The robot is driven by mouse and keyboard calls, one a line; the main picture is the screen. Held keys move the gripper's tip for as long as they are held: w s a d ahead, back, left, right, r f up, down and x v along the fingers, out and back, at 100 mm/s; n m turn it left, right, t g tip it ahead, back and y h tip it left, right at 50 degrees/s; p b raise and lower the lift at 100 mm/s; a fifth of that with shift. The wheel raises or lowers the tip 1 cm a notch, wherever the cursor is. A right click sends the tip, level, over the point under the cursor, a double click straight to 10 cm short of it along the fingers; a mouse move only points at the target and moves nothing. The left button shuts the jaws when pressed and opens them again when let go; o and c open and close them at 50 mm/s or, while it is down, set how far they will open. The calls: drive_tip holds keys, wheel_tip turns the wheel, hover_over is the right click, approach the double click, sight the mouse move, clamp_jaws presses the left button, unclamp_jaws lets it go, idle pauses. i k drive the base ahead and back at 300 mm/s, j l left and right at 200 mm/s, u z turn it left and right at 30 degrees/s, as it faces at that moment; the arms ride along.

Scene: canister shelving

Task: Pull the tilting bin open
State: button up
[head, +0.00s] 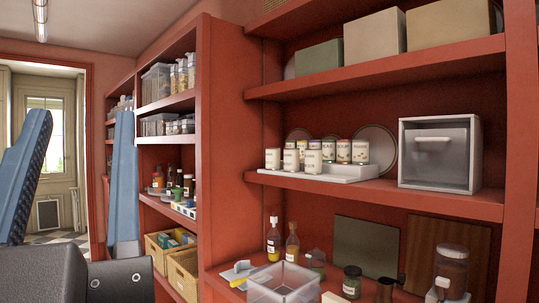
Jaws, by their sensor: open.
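The tilting bin (438,165) is a box with a pale frame and a greyish front. It stands at the right end of the middle shelf of the red shelving. Its front looks shut, and a short pale handle (432,140) runs across the upper part. My gripper (81,113) is at the far left, with two blue fingers pointing up and set wide apart. It is open with nothing between the fingers. It is well to the left of the bin and not touching it.
Several labelled canisters stand on a white tray (318,174) left of the bin, with round lids behind. Boxes fill the shelf above. Below are a clear container (283,284), bottles and jars. A side shelf unit (207,150) juts out between my gripper and the bin.

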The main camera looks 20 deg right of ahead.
sight(446, 139)
drive_tip(key=z, duration=1.55)
drive_tip(key=i+l+z, duration=0.1)
drive_tip(key=i, duration=0.3)
drive_tip(key=i+l, duration=0.3)
drive_tip(key=i+l+z, duration=0.15)
drive_tip(key=i, duration=0.35)
